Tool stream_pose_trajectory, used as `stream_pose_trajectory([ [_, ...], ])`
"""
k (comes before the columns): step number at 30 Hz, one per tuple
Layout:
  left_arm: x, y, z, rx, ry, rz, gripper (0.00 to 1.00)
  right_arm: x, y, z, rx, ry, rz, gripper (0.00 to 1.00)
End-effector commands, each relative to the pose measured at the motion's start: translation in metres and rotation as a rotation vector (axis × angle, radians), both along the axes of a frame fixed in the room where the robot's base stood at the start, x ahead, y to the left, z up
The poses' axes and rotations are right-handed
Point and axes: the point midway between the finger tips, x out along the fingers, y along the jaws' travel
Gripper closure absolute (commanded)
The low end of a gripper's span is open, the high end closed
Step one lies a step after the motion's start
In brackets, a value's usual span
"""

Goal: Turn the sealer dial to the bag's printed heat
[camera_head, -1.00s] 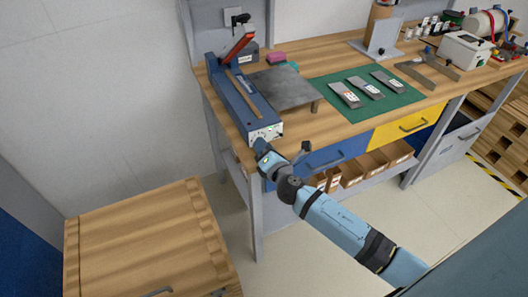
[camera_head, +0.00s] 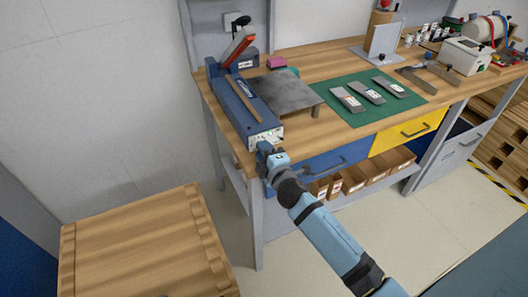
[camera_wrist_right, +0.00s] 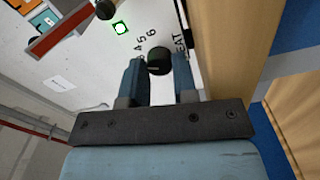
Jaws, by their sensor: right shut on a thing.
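The blue heat sealer (camera_head: 238,104) stands at the left end of the bench, its red-tipped lever raised. Its white front panel (camera_head: 268,138) faces me. In the right wrist view the black dial (camera_wrist_right: 158,62) sits between the two fingers of my right gripper (camera_wrist_right: 158,75), which is shut on it. Printed digits such as 4, 5 and 6 and part of the word HEAT show beside the dial. The pointer's setting is too dark to tell. Several grey bags (camera_head: 366,93) with small labels lie on the green mat (camera_head: 345,118); their print is too small to read. My left gripper is not in view.
A grey metal plate stand (camera_head: 283,93) is just right of the sealer. Blue and yellow drawers (camera_head: 408,131) and a shelf of cardboard boxes (camera_head: 353,181) are under the bench top. A wooden crate (camera_head: 145,245) stands on the floor at lower left.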

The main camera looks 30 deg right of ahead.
Motion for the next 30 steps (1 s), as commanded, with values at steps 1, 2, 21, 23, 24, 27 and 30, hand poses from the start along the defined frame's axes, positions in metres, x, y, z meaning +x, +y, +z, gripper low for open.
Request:
stream_pose_trajectory([
  [1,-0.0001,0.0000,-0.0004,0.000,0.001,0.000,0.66,-0.0003,0.0004,-0.0004,0.021,0.000,0.000,0.97],
  [2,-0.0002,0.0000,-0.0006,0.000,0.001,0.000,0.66,-0.0003,0.0004,-0.0004,0.033,-0.001,0.000,0.97],
  [21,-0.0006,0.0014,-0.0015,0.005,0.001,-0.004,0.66,-0.0002,0.0003,-0.0004,0.090,-0.004,0.000,0.97],
  [23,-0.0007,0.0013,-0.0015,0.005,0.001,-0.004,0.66,-0.0002,0.0003,-0.0004,0.090,-0.004,0.000,0.69],
  [24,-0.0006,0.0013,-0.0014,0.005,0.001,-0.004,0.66,-0.0002,0.0003,-0.0004,0.090,-0.004,0.000,0.60],
  [27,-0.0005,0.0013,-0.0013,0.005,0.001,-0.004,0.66,-0.0001,0.0003,-0.0006,0.089,-0.004,0.000,0.48],
  [30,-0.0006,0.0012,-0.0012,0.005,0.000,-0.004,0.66,-0.0002,0.0004,-0.0010,0.090,-0.003,0.000,0.48],
])
